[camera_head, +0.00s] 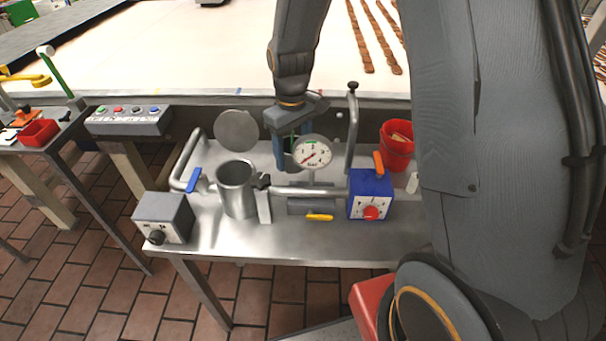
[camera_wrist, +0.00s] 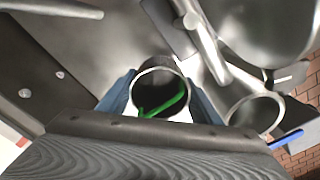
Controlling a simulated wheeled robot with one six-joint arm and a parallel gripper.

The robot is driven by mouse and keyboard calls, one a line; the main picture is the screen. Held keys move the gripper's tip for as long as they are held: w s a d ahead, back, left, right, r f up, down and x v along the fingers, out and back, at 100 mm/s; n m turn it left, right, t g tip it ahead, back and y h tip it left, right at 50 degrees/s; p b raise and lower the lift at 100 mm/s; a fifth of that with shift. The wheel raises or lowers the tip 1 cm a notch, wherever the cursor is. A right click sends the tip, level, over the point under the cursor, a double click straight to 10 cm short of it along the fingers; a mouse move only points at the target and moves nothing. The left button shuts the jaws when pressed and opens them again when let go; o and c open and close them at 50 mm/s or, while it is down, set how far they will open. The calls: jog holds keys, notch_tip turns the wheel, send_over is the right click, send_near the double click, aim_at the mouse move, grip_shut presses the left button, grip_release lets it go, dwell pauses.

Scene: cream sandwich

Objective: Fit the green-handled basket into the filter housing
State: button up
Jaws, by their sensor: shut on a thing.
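My gripper (camera_head: 284,152) points down behind the dial gauge in the head view. In the wrist view its blue fingers (camera_wrist: 160,97) stand on both sides of the green-handled basket (camera_wrist: 135,88), a grey round can with a green handle (camera_wrist: 166,104) across its mouth. In the head view the gauge and gripper hide most of the basket. The filter housing (camera_head: 238,195) is an open, upright metal cylinder on the bench, left of my gripper. Its round lid (camera_head: 237,131) is swung up behind it. The housing mouth also shows right of the basket in the wrist view (camera_wrist: 233,117). Basket and housing are apart.
The dial gauge (camera_head: 313,153) and pipes stand close to my gripper. A blue box (camera_head: 356,203) with a red knob and a red bucket (camera_head: 396,154) are to the right. A grey knob box (camera_head: 172,211) stands left. The bench front (camera_head: 275,242) is clear.

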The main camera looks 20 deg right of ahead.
jog(key=shift+f+p, duration=0.6)
jog(key=shift+f, duration=2.45)
jog(key=shift+f, duration=0.2)
jog(key=o, duration=1.1)
